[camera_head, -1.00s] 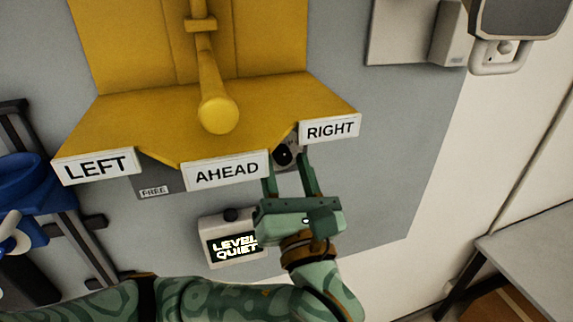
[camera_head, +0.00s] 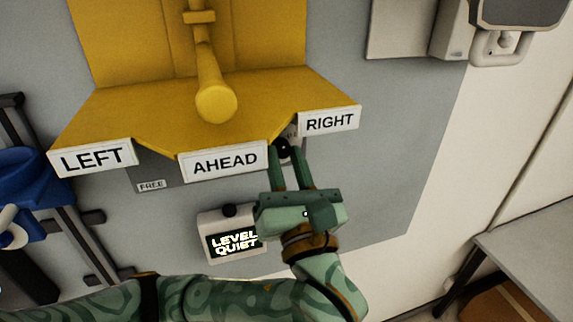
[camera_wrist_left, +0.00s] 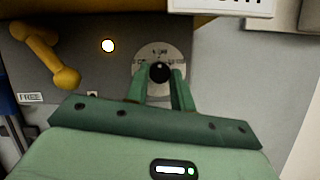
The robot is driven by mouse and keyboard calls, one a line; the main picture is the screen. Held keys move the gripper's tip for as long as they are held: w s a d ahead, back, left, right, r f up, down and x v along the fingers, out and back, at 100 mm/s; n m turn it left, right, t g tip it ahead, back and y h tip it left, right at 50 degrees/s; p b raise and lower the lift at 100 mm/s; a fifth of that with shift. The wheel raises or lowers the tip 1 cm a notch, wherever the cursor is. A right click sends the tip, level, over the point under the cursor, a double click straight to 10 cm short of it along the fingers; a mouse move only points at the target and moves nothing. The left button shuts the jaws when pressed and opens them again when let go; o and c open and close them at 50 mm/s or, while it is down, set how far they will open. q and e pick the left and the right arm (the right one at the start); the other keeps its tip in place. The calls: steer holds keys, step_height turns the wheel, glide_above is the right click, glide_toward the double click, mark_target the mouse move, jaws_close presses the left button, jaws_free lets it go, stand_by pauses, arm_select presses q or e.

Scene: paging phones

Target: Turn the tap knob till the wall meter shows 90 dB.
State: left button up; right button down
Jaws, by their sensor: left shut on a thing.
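The tap knob (camera_wrist_left: 160,72) is a small black round knob in front of a pale round dial (camera_wrist_left: 152,54) with small markings. It also shows in the head view (camera_head: 282,150), partly under the yellow hood. My left gripper (camera_head: 290,158) reaches up to it, its fingers closed on either side of the knob. The fingers also show in the left wrist view (camera_wrist_left: 160,82). The wall meter (camera_head: 232,238) is a white box with a dark screen that reads "LEVEL QUIET". No dB number shows on it. My right gripper is not in view.
A yellow hood (camera_head: 130,110) with LEFT, AHEAD and RIGHT labels overhangs the knob. A yellow handle (camera_wrist_left: 50,60) and a lit round lamp (camera_wrist_left: 108,46) are left of the dial. A blue object (camera_head: 30,185) is at far left; a grey table (camera_head: 530,245) at right.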

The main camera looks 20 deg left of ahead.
arm_select(q)
steer(key=n+g+y+b, duration=0.1)
steer(key=n+b, duration=0.3)
steer(key=n+g+y+b, duration=0.2)
steer(key=n+b, duration=0.2)
steer(key=b, duration=0.1)
steer(key=n+g+y+b, duration=0.1)
steer(key=n+b, duration=0.3)
steer(key=n, duration=0.1)
steer(key=shift+w+d+f+g+b, duration=0.15)
steer(key=shift+w+d+g+b, duration=0.15)
steer(key=shift+g+b, duration=0.1)
steer(key=shift+r+n+g+y+b, duration=0.15)
steer(key=shift+n+g+b, duration=0.2)
steer(key=shift+n+b, duration=0.35)
steer(key=shift+r+n+g+y+b, duration=0.15)
steer(key=shift+n+g+b, duration=0.25)
steer(key=shift+n, duration=0.5)
steer(key=o, duration=1)
